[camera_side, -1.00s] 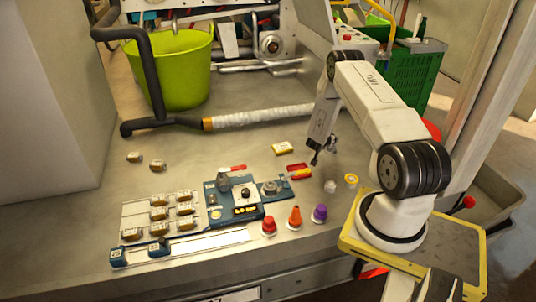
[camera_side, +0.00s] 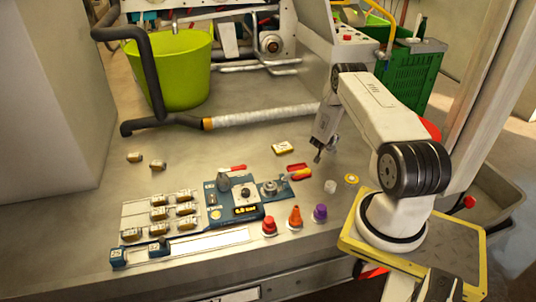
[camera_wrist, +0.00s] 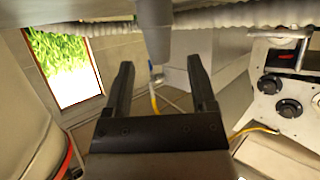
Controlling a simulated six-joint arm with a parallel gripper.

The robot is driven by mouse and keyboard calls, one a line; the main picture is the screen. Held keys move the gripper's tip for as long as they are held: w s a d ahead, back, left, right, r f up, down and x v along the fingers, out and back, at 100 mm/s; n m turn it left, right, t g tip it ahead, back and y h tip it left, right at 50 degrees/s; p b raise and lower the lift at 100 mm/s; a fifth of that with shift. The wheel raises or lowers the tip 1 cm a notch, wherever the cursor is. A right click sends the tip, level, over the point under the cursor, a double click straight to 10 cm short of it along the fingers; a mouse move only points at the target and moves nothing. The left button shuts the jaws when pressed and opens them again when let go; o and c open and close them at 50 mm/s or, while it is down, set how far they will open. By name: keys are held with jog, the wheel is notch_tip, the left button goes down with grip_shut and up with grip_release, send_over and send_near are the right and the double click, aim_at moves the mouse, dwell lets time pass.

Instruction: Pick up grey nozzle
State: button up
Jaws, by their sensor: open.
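A squat pale grey piece (camera_side: 330,186) stands on the bench in the side view, right of the red (camera_side: 269,226), orange (camera_side: 294,216) and purple (camera_side: 320,213) pieces.
The blue panel (camera_side: 247,194) has a lit display. A tray (camera_side: 135,217) of several tan fittings is left of it. A white-wrapped pipe (camera_side: 260,115) runs behind.

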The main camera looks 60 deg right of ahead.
jog(key=shift+x, duration=1.4)
grip_shut()
